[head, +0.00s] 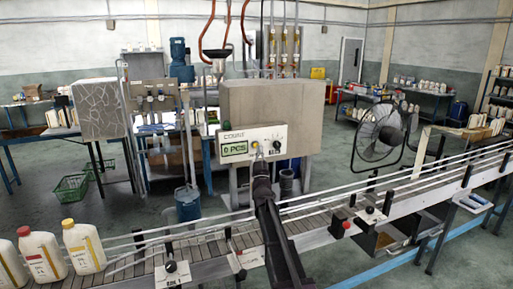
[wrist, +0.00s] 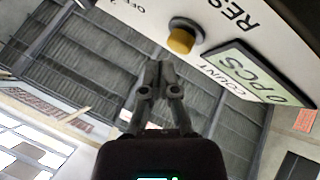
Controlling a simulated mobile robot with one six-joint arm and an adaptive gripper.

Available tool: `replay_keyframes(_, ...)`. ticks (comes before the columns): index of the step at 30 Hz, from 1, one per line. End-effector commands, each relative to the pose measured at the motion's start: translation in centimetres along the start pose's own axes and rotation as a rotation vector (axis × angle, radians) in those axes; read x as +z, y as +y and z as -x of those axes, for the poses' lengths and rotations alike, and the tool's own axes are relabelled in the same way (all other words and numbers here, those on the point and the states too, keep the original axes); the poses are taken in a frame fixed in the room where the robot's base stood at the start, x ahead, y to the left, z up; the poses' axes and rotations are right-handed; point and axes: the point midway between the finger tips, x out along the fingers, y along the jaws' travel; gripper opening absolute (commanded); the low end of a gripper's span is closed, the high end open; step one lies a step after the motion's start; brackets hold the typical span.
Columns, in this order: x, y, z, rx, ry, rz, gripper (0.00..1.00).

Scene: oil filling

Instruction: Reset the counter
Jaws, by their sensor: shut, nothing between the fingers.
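The counter (head: 236,134) is a pale panel on the front of a grey box beyond the conveyor. Its green display (head: 234,149) reads 0 PCS, and the display (wrist: 262,76) also shows tilted in the wrist view. A yellow button (wrist: 182,40) in a dark collar sits on the panel beside the RESET lettering. In the head view my gripper (head: 259,160) is in front of the panel, just below the button. In the wrist view the fingertips of my gripper (wrist: 160,62) are together and empty, apart from the button in the picture.
The conveyor (head: 205,247) with metal rails crosses the front. White bottles (head: 83,247) with red and yellow caps stand on it at left. A black knob (head: 277,144) is on the panel's right. A fan (head: 380,132) stands farther right.

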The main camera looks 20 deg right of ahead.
Motion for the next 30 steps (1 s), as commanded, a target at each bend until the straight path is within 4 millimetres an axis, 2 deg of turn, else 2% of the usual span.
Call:
replay_keyframes(21, -2.3, 2.3, 3.2, 0.000, 0.000, 0.000, 0.00)
replay_keyframes(30, -2.5, 2.5, 3.5, 0.000, 0.000, 0.000, 0.00)
